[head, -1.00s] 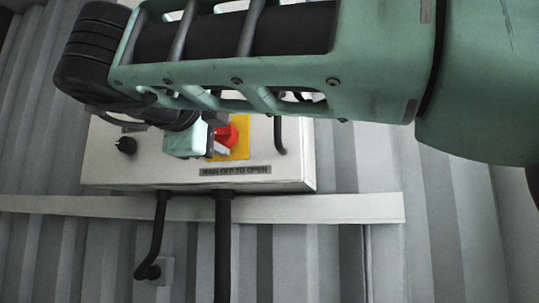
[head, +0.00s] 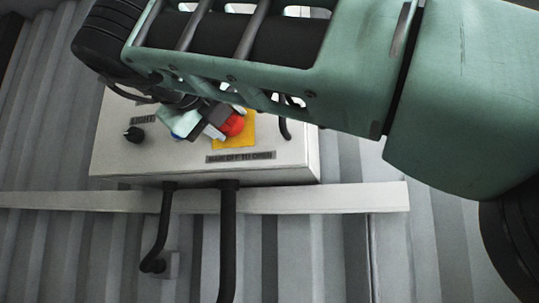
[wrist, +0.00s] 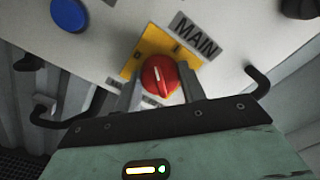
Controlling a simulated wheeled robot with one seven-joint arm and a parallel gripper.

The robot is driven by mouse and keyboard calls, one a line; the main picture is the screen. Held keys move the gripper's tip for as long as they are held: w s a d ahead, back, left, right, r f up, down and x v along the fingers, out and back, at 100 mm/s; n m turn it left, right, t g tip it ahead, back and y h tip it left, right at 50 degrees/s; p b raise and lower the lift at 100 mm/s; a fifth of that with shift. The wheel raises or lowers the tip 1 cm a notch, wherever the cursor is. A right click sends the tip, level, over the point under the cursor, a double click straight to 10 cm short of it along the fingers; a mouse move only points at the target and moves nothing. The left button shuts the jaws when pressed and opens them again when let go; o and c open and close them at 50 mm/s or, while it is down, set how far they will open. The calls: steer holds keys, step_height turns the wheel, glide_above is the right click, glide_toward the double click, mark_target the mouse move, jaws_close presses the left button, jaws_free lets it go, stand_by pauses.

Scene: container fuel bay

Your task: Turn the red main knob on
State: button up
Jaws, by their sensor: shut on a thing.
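The red main knob (wrist: 158,78) sits on a yellow plate (wrist: 148,45) on the pale control box, below a MAIN label (wrist: 196,35) in the wrist view. A white line runs along its face. My gripper (wrist: 160,76) is shut on the knob, one grey finger on each side. In the head view, my gripper (head: 215,122) reaches the knob (head: 233,124) from the left and is tilted against the box. It hides the knob's left part, and my arm covers the top of the box.
The control box (head: 300,160) is on a corrugated wall above a pale rail (head: 310,199). A black LIGHT knob (head: 133,134) is to the left. A blue button (wrist: 70,14) shows in the wrist view. Black conduits (head: 227,240) run down below. A black handle (head: 285,122) stands right of the plate.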

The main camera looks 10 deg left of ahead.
steer(key=shift+r+m+b, duration=0.15)
steer(key=shift+m+b, duration=0.4)
steer(key=shift+m, duration=1.85)
steer(key=shift+r+m+b, duration=0.1)
steer(key=shift+m+b, duration=0.45)
steer(key=shift+m, duration=1.85)
steer(key=o, duration=1)
steer(key=shift+c, duration=0.2)
steer(key=shift+f, duration=0.15)
